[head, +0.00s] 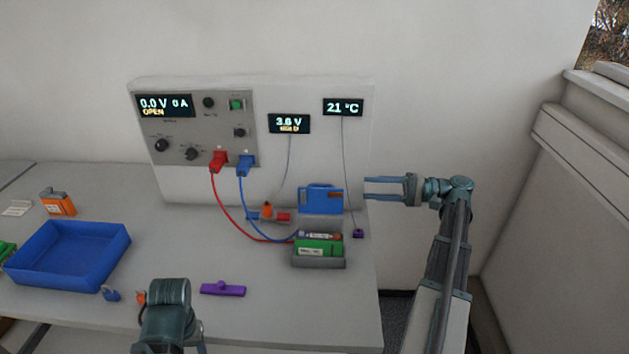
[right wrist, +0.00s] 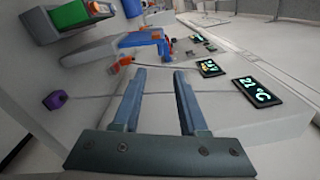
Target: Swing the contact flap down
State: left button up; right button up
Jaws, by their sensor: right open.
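The blue contact flap (head: 320,201) stands raised behind the grey cell holder (head: 319,262), in which a green cell (head: 318,247) lies. In the right wrist view, the flap (right wrist: 143,38) shows beyond my fingertips, beside the grey holder. My right gripper (head: 366,187) is open and empty, to the right of the flap with its fingers pointing left toward it; a small gap shows between them. Its two fingers also show apart in the right wrist view (right wrist: 155,74). Part of my left arm shows at the bottom of the head view, but I see no left fingers.
The cycler panel (head: 196,140) stands behind, with a red plug (head: 218,161) and a blue plug (head: 245,164) whose cables run toward the holder. A purple piece (head: 223,289) and a blue tray (head: 70,252) lie on the table. A thin sensor wire hangs near my right gripper.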

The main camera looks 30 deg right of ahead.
aim_at(322, 185)
jog(key=x, duration=1.3)
jog(key=shift+w+a, duration=0.25)
jog(key=shift+a, duration=0.05)
grip_shut()
jog(key=shift+r, duration=0.1)
dwell(1.0)
